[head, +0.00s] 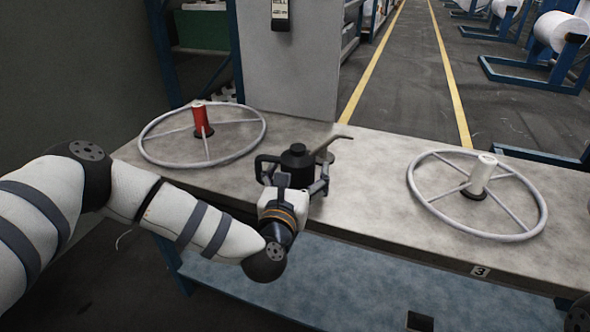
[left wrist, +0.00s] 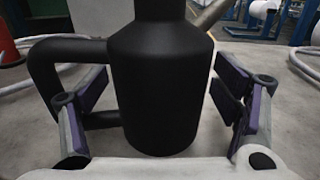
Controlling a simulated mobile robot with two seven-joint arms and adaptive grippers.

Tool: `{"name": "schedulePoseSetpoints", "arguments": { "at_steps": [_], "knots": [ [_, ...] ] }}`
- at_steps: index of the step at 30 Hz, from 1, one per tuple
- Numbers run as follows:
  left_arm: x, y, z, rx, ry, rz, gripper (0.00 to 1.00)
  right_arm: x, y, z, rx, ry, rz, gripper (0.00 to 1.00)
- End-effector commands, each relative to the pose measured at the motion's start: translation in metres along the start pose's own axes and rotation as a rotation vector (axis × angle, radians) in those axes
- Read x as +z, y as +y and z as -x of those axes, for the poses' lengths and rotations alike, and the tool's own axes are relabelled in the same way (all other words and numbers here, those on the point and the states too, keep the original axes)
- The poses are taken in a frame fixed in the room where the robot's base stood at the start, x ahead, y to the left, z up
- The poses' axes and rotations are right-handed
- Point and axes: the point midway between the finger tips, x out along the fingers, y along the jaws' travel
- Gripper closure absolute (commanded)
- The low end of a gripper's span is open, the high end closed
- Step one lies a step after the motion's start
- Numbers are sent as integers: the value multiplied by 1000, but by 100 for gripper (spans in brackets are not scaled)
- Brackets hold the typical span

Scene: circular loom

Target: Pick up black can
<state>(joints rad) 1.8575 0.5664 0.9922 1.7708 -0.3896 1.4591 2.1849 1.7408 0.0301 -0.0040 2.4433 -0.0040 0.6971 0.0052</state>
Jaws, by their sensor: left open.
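The black can (head: 297,160) stands upright on the grey table, with its handle loop on the left and a spout toward the upper right. In the left wrist view the can (left wrist: 160,85) fills the middle, close to the camera. My left gripper (head: 297,182) is at the can, with its fingers apart on either side of the body. In the left wrist view the left gripper (left wrist: 158,105) shows a gap between its right finger and the can. Its left finger overlaps the handle; I cannot tell if they touch.
A wheel-like ring (head: 262,140) with a red spool (head: 203,122) lies on the table at left. Another ring (head: 412,181) with a white spool (head: 482,172) lies at right. A grey cabinet (head: 288,65) stands behind the table (head: 365,205). The tabletop between can and right ring is clear.

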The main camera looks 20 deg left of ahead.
Motion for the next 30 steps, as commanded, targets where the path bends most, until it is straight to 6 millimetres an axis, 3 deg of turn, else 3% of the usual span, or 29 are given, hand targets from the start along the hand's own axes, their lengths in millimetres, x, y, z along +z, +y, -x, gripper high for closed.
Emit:
{"name": "schedulePoseSetpoints", "arguments": {
  "at_steps": [2,9,10,20,25,30],
  "knots": [
    [0,0,0,0,0,0,23,0,0,0,0,0,0,60],
    [0,0,1,-1,0,-1,77,0,0,0,0,0,0,60],
    [0,0,1,-1,0,-1,81,0,0,0,0,0,0,60],
    [8,0,0,-1,-3,1,81,0,0,1,0,2,0,60],
    [39,-1,2,-2,-7,2,81,-1,0,7,-1,14,0,60],
    [86,-13,40,-7,-8,4,81,-4,0,18,-2,36,-1,60]
  ]
}}
